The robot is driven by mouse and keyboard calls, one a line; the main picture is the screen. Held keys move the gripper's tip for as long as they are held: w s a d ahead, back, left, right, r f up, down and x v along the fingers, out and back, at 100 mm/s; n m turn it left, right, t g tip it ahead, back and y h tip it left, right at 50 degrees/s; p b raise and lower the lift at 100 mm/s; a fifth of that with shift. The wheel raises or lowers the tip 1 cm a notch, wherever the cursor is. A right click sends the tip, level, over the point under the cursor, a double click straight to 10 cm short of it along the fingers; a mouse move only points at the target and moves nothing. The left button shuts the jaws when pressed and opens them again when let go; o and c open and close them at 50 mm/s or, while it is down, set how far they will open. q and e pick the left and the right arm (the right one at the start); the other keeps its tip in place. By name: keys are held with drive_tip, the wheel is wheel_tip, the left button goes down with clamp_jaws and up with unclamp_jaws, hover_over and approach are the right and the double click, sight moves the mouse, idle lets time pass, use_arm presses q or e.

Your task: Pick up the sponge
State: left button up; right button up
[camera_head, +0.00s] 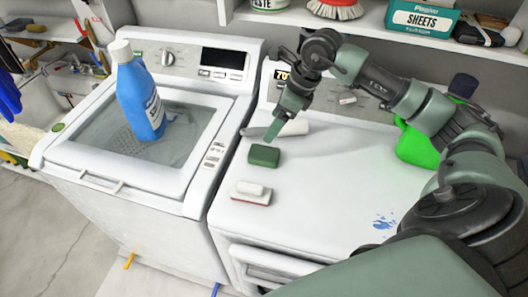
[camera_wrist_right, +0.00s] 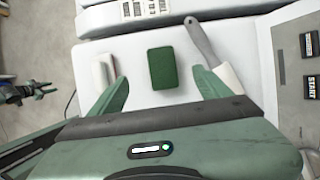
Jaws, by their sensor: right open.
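The green sponge (camera_head: 264,156) lies flat on top of the white dryer (camera_head: 330,200). In the right wrist view the sponge (camera_wrist_right: 163,68) appears between the two fingers of my right gripper (camera_wrist_right: 158,84), beyond the tips. My right gripper (camera_head: 283,122) is open and empty, above and behind the sponge in the head view. It is apart from the sponge. My left gripper is not in the head view; a small dark jointed shape at the left edge of the right wrist view may be it, but its jaws cannot be read.
A white-topped block with a reddish base (camera_head: 251,193) lies in front of the sponge. A grey-and-white tool (camera_wrist_right: 203,42) lies beside it. A blue bottle (camera_head: 141,95) stands on the washer at left. A green bottle (camera_head: 414,145) stands behind my right arm. Shelves hang above.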

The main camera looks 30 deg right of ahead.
drive_tip(key=b, duration=0.5)
approach(266, 153)
drive_tip(key=shift+w+a+f, duration=0.45)
drive_tip(key=shift+w+f, duration=0.1)
drive_tip(key=shift+f, duration=0.5)
drive_tip(key=shift+w+a+f+p, duration=0.2)
drive_tip(key=shift+f+p, duration=0.1)
drive_tip(key=shift+f, duration=0.25)
drive_tip(key=p+x, duration=0.3)
drive_tip(key=x, duration=0.2)
drive_tip(key=shift+s+d+f, duration=0.1)
drive_tip(key=shift+f, duration=0.6)
drive_tip(key=c, duration=1.4)
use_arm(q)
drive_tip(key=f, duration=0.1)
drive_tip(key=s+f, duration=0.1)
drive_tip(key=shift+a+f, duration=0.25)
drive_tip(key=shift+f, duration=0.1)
use_arm(e)
drive_tip(key=shift+r, duration=0.1)
